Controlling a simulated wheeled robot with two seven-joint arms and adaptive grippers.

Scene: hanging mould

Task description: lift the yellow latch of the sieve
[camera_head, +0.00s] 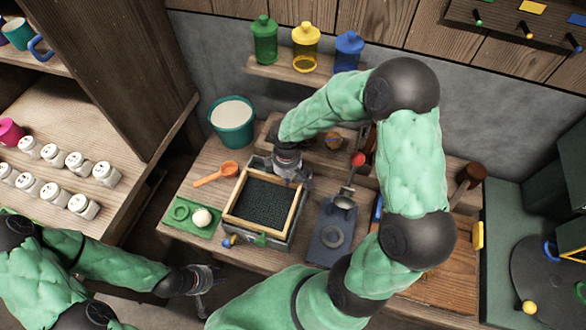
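The sieve (233,212) is a square wooden frame with dark mesh, set in a grey box on the workbench. A small yellow and blue part (228,241) shows at the box's front left corner; it looks like the yellow latch but is too small to be sure. A green part (261,240) sits at the middle of the front side. My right gripper (292,181) is over the sieve's back right corner; its fingers are partly hidden. My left gripper (211,286) is open and empty, in front of the bench and below the yellow part.
My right arm crosses above the bench.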

